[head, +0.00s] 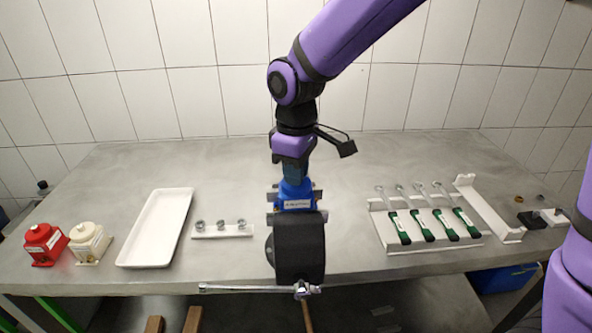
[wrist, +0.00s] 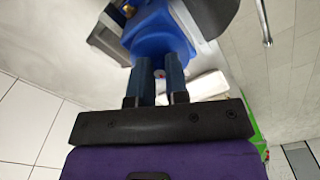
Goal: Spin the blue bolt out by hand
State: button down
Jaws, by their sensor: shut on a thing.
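The pump (head: 296,192) stands in the middle of the bench, with a blue housing and a thick black cylinder (head: 300,248) at its front. My gripper (head: 293,177) points down onto the top of the blue housing. In the wrist view my gripper (wrist: 159,62) has its two fingers close together, with a narrow gap, their tips against the blue housing (wrist: 160,38). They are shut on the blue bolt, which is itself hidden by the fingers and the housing.
Left are a rack with metal sockets (head: 222,234), a white tray (head: 135,252), and red (head: 45,246) and cream (head: 89,245) boxes. Right is a rack of green-handled tools (head: 432,242). Bare bench lies behind.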

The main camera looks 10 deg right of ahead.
jog(key=shift+n, duration=0.5)
jog(key=c, duration=1.1)
grip_release()
jog(key=shift+r, duration=0.1)
notch_tip(320, 180, up, 11)
jog(key=shift+f, duration=0.2)
jog(key=shift+d, duration=0.1)
jog(key=s+d+r+m+t, duration=0.2)
jog(key=s+d+m, duration=0.4)
jog(key=s+d, duration=0.3)
jog(key=s+d+r+m+t, duration=0.2)
jog(key=s+d+m, duration=0.5)
jog(key=d, duration=0.8)
jog(key=s+t, duration=0.1)
jog(key=s, duration=0.1)
jog(key=shift+s+d, duration=0.2)
jog(key=shift+s, duration=0.1)
